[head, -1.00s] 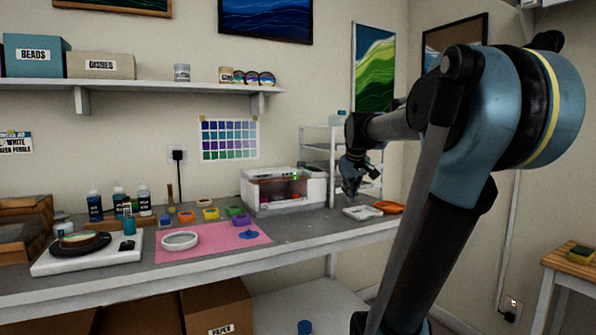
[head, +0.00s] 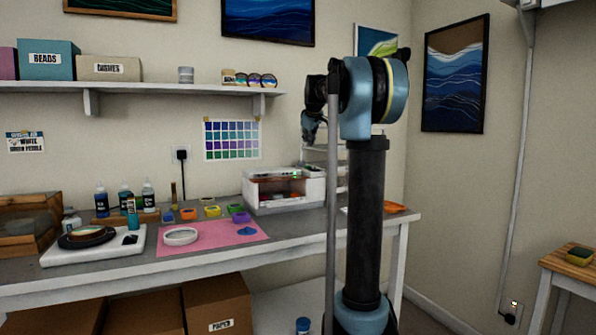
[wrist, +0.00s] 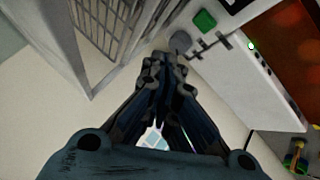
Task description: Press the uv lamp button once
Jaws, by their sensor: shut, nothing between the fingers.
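The uv lamp (head: 284,190) is a white box with a dark orange window, at the back right of the bench. Its white casing (wrist: 255,80) fills the right side of the wrist view, with a lit green light (wrist: 251,45) beside the orange window. A green square button (wrist: 205,21) and a grey round knob (wrist: 181,41) show near its upper end; I cannot tell which is the lamp button. My gripper (wrist: 161,62) is shut and empty, its fingertips just left of the knob in the picture. In the head view my gripper (head: 309,138) is above the lamp's right end.
A white wire rack (wrist: 105,25) stands close by on the left in the wrist view. A pink mat (head: 213,236) with a white ring mould (head: 181,237) lies left of the lamp. An orange item (head: 395,207) lies at the bench's right end.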

